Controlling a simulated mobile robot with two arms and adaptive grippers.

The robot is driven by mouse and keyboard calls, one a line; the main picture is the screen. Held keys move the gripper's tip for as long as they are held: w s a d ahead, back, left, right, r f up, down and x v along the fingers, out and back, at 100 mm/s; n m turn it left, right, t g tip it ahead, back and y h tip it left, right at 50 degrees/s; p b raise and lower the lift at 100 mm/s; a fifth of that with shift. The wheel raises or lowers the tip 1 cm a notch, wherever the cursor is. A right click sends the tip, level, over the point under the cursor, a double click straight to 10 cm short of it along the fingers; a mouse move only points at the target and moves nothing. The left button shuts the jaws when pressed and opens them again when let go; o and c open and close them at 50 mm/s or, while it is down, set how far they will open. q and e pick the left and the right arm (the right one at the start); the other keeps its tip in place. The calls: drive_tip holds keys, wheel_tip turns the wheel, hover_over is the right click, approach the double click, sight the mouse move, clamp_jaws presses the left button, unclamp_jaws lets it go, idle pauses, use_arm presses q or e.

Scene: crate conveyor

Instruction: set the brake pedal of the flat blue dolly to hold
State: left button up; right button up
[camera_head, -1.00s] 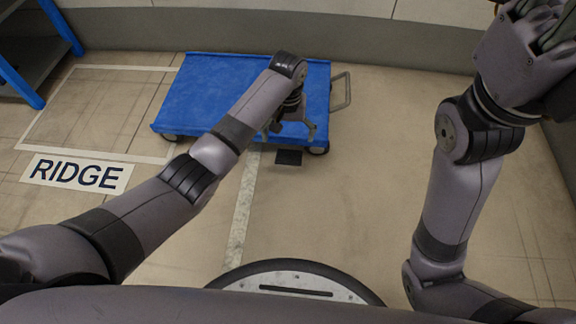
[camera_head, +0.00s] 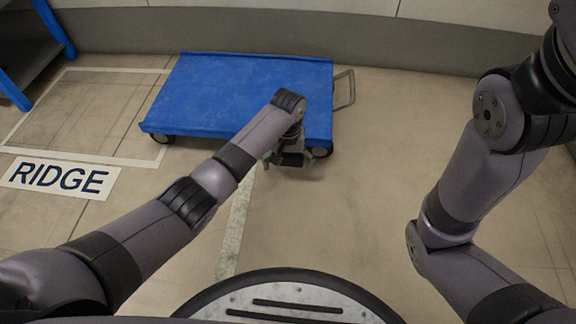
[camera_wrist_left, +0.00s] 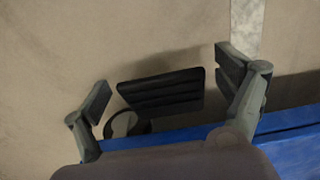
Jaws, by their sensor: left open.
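The flat blue dolly (camera_head: 220,90) stands on the floor at the back centre of the head view. Its edge also shows at the lower right of the left wrist view (camera_wrist_left: 290,130). The black ribbed brake pedal (camera_wrist_left: 160,92) sticks out beside a round dark wheel (camera_wrist_left: 127,125); in the head view the pedal (camera_head: 293,160) is partly hidden. My left gripper (camera_head: 290,157) is open at the dolly's near right corner. In the left wrist view its fingers (camera_wrist_left: 168,88) are on either side of the pedal, with nothing gripped. Contact cannot be told. My right gripper is out of view.
A grey handle (camera_head: 347,90) projects from the dolly's right end. A floor sign reading RIDGE (camera_head: 60,177) and a taped outline (camera_head: 115,158) lie at left. A blue-framed shelf (camera_head: 52,30) stands at far left. The floor right of the dolly is clear.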

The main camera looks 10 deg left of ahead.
use_arm(q)
drive_tip(key=shift+c, duration=0.3)
drive_tip(key=c, duration=1.6)
